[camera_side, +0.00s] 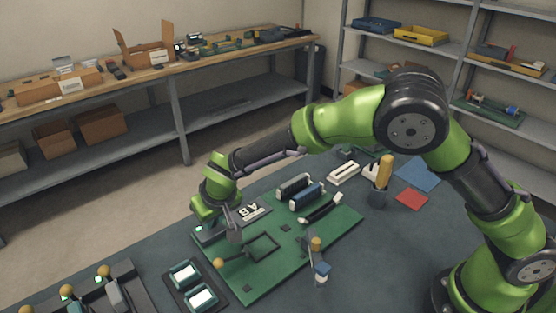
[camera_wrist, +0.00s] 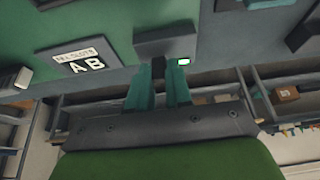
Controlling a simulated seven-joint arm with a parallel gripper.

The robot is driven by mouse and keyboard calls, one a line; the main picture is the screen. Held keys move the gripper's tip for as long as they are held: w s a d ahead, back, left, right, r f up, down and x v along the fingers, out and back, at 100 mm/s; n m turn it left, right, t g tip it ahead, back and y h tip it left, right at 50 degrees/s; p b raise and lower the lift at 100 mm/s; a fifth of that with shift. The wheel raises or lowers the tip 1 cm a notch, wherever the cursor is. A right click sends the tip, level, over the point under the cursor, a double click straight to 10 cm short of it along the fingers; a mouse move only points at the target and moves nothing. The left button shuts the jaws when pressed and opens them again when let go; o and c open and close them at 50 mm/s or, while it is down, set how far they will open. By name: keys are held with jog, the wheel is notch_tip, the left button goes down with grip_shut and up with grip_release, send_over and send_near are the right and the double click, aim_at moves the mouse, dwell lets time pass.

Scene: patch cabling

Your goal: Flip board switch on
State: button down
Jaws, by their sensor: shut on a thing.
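The green board (camera_side: 290,255) lies on the dark table in the side view. The board switch (camera_side: 208,234) is a grey block at its far left edge, with a small lit green light. In the wrist view the switch block (camera_wrist: 166,44) is straight ahead of the fingers, with the green-white light (camera_wrist: 184,62) beside the dark lever (camera_wrist: 158,67). My gripper (camera_wrist: 158,82) has its teal fingers closed on either side of this lever. In the side view my gripper (camera_side: 214,219) is low over the switch and partly hides it; the lever cannot be seen there.
An "AB" label plate (camera_wrist: 84,61) is beside the switch. The board also carries blue and dark connector blocks (camera_side: 307,193) and a dark square loop (camera_side: 263,247). Two lit modules (camera_side: 195,288) and ball-topped plugs (camera_side: 104,272) stand nearby. A cup with a wooden-handled tool (camera_side: 384,172) stands behind.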

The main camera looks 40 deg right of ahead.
jog(key=shift+s+f+t, duration=0.1)
jog(key=shift+s+t, duration=0.4)
jog(key=shift+t, duration=0.7)
jog(key=c, duration=1)
grip_release()
jog(key=shift+c, duration=0.2)
jog(key=v, duration=1.7)
jog(key=shift+s+f, duration=0.2)
jog(key=shift+f, duration=0.05)
